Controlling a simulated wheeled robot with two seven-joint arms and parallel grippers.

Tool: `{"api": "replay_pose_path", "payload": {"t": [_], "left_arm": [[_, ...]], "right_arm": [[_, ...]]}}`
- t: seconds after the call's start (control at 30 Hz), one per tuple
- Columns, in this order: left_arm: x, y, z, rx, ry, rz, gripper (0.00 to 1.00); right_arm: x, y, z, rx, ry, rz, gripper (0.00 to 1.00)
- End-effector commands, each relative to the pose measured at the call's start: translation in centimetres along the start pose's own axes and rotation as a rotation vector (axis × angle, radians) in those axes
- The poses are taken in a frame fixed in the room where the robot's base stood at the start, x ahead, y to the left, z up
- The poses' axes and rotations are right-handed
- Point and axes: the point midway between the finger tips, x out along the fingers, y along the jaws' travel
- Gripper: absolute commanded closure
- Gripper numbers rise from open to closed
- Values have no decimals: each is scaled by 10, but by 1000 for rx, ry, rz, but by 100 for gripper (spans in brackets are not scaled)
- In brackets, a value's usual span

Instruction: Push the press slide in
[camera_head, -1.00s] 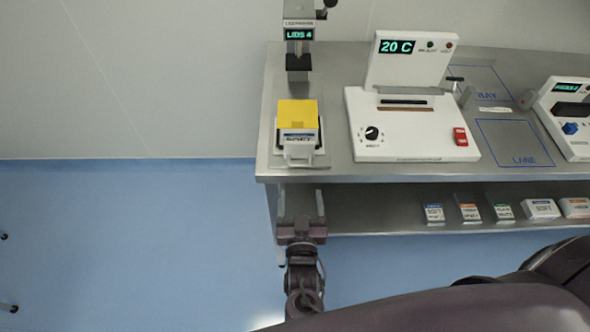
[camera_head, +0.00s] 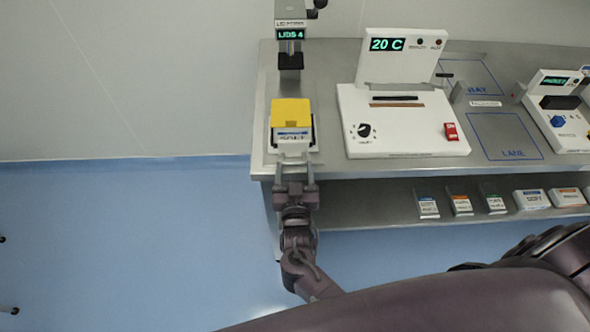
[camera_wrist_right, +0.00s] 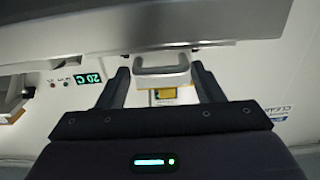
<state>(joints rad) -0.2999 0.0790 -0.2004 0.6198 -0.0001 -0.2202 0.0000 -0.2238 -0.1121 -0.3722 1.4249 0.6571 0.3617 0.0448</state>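The press (camera_head: 290,60) stands at the back left of the steel bench, its display reading LIDS 4. Its slide is out at the bench's front edge, bearing a white box with a yellow top (camera_head: 291,112). The slide's pale handle (camera_head: 291,158) faces me. My right gripper (camera_head: 295,172) is open just in front of the slide. In the right wrist view the handle (camera_wrist_right: 162,77) lies between its two spread fingers, with gaps on both sides; I cannot tell whether anything touches. My left gripper is not in view.
A white machine (camera_head: 400,120) reading 20 C stands right of the press. Further right is another device (camera_head: 560,110) beyond the blue-outlined LANE area (camera_head: 504,137). Several small boxes (camera_head: 461,204) sit on the lower shelf (camera_head: 375,212).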

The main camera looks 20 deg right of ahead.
Motion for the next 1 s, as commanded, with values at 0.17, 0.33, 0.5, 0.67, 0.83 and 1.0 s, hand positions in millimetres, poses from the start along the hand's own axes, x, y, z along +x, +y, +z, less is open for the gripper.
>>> {"api": "replay_pose_path", "payload": {"t": [0.17, 0.33, 0.5, 0.67, 0.83, 1.0], "left_arm": [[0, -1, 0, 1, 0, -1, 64], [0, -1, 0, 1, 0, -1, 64], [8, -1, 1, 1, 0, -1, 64], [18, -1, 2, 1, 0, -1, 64], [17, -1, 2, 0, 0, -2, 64], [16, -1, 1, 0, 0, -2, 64]], "right_arm": [[0, 2, 0, -3, 0, 6, 66], [0, 3, 0, -4, 0, 7, 82], [15, 4, 3, -4, 3, 9, 82], [41, 4, 2, -5, 4, 10, 82], [45, 5, 0, -7, 1, 10, 82], [44, 5, 0, -7, 0, 11, 36]]}}
